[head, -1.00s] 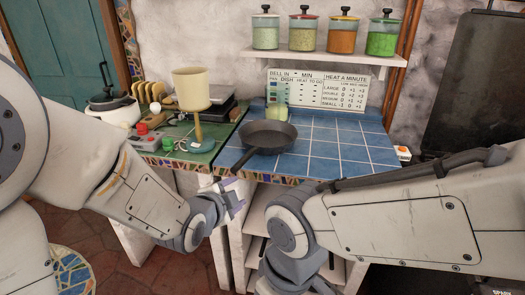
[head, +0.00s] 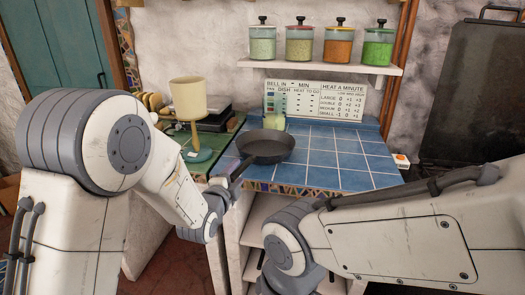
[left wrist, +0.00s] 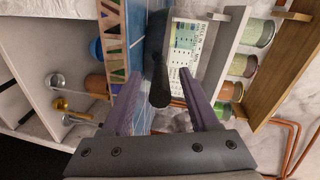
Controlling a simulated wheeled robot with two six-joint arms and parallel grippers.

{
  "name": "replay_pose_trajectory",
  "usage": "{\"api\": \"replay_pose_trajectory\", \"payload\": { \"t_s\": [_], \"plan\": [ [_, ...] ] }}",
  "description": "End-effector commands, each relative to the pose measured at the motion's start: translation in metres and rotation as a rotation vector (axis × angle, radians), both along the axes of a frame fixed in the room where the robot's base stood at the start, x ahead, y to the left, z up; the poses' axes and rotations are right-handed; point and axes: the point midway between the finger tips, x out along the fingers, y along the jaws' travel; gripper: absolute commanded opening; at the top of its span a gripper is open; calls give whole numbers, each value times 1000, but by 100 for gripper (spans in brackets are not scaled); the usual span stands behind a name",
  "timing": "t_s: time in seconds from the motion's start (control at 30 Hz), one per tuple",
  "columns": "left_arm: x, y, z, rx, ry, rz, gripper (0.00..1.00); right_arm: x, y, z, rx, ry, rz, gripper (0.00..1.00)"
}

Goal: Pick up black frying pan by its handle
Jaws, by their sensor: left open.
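The black frying pan (head: 265,147) sits on the blue tiled counter (head: 325,160), near its front left corner. Its handle points toward the front left, and my left gripper (head: 236,171) is at it. In the left wrist view, the open left gripper (left wrist: 160,78) has one finger on each side of the dark handle (left wrist: 160,95), with gaps visible on both sides. The pan body shows beyond it, nearly edge-on. My right arm crosses the lower right of the head view; its fingers are out of frame.
A cream lamp-like object (head: 188,97) stands on the green counter (head: 222,140) left of the pan. A pale green cup (head: 274,121) is behind the pan. A shelf (head: 320,66) with several jars hangs above. The right part of the blue tiles is clear.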

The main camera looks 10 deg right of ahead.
Motion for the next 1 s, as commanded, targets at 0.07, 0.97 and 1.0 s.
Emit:
{"api": "replay_pose_trajectory", "payload": {
  "t_s": [0.07,0.97,1.0],
  "plan": [
    [11,-4,-1,0,1,0,61,0,0,3,0,0,0,50],
    [20,-7,-3,0,1,1,0,0,0,3,0,0,0,50],
    [20,-7,-3,0,1,1,0,0,0,3,0,0,0,50]
  ]
}}
